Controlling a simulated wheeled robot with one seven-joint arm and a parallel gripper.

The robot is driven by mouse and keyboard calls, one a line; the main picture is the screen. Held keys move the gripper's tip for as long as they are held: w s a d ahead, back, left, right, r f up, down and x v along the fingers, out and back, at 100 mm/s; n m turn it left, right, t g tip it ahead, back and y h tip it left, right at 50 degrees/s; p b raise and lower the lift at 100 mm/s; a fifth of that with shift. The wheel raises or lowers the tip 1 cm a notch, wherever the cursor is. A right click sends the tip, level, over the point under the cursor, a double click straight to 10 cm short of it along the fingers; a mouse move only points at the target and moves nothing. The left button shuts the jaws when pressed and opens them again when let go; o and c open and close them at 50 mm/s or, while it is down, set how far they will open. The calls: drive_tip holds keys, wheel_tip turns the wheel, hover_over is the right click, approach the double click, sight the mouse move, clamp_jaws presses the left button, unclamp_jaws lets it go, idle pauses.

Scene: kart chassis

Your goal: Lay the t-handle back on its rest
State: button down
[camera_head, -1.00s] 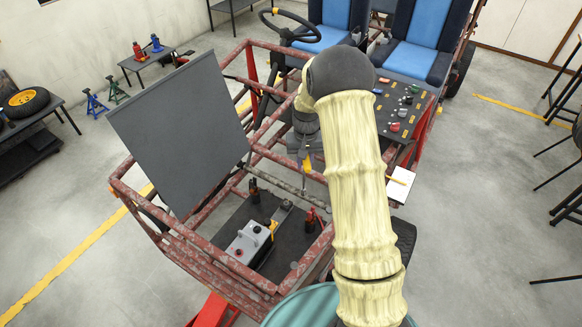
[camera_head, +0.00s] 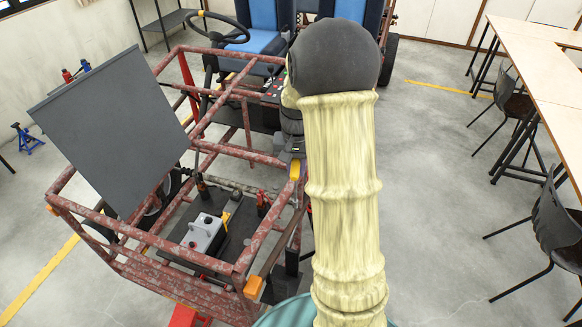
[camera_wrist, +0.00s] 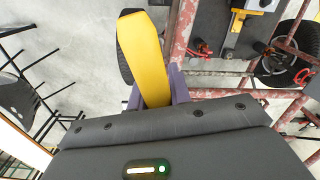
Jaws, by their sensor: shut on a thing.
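My gripper (camera_wrist: 156,88) is shut on a yellow bar-like piece, which I take to be the t-handle (camera_wrist: 143,50). It sticks out beyond the purple fingers in the wrist view, and its far end is rounded. In the head view the t-handle (camera_head: 295,170) shows as a small yellow piece below my gripper (camera_head: 293,152), beside the red frame rail; my arm hides part of this area. I cannot tell whether it touches the rail. I cannot make out the rest with certainty.
The rusty red kart frame (camera_head: 221,148) stands left of my arm, with a grey panel (camera_head: 110,130) leaning on it. A grey box (camera_head: 205,233) sits on the dark floor plate. An orange block (camera_head: 253,287) is at the near corner. Chairs (camera_head: 556,225) and tables stand right; floor between is clear.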

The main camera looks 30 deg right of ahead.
wheel_tip(320, 180, down, 17)
drive_tip(key=s+b, duration=0.2)
drive_tip(key=b, duration=1.4)
drive_tip(key=shift+d+m+b, duration=0.3)
drive_tip(key=shift+d+b, duration=0.05)
drive_tip(key=shift+d, duration=0.1)
drive_tip(key=shift+r, duration=0.15)
